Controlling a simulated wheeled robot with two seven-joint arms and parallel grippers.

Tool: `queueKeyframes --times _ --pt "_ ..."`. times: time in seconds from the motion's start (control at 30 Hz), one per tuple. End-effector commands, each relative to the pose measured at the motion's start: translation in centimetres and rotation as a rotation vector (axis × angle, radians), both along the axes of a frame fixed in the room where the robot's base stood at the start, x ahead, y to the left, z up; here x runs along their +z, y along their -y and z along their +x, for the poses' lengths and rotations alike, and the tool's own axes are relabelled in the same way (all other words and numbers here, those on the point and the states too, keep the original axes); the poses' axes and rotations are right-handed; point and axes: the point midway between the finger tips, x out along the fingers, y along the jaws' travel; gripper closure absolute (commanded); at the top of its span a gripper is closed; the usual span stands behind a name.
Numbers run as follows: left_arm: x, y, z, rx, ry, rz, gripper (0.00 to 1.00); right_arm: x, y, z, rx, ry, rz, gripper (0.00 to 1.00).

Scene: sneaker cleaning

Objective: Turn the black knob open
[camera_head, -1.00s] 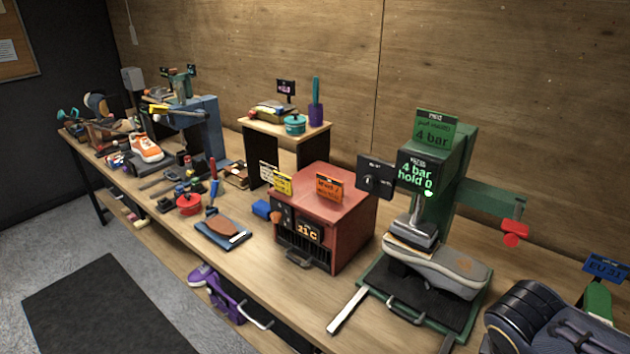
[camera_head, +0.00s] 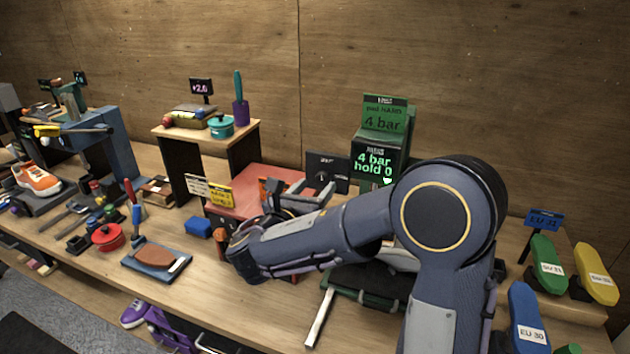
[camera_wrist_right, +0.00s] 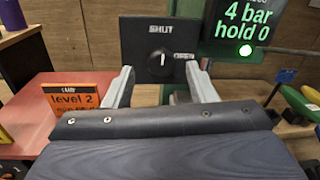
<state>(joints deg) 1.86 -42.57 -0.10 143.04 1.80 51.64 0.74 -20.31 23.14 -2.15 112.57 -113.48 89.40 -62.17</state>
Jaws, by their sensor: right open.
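The black knob (camera_wrist_right: 160,65) sits on a square black panel (camera_wrist_right: 134,40) marked SHUT above and OPEN at the right. Its pale pointer mark is near the top, towards SHUT. The panel also shows in the head view (camera_head: 341,180), beside the green press. My right gripper (camera_wrist_right: 161,76) is open and empty. In the wrist view its two fingers stand on either side of the knob, apart from it. In the head view the right gripper (camera_head: 288,191) is over the red box, left of the panel, partly hidden by its own wrist. My left gripper is out of view.
The red box (camera_head: 245,184) with an orange "level 2" card (camera_wrist_right: 72,97) lies below and left of the panel. The green press (camera_head: 384,122) with its "4 bar hold 0" display (camera_wrist_right: 243,28) stands right. My right arm hides much of the press base.

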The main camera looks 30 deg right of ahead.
Motion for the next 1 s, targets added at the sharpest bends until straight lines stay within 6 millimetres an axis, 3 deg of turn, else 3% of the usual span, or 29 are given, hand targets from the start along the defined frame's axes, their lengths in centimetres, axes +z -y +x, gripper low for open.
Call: queueKeyframes --times 0.2,0.5,0.83,1.0 --pt "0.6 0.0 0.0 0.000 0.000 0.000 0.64 0.0 1.8 1.1 -0.003 0.000 0.000 0.48" --pt "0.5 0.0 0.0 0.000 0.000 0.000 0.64 0.0 1.9 1.3 0.000 0.001 0.002 0.50" --pt "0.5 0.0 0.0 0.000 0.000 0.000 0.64 0.0 1.9 1.3 -0.001 0.001 0.002 0.93" --pt "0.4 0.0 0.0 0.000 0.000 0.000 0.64 -0.1 1.9 1.3 -0.001 0.008 0.008 0.93"
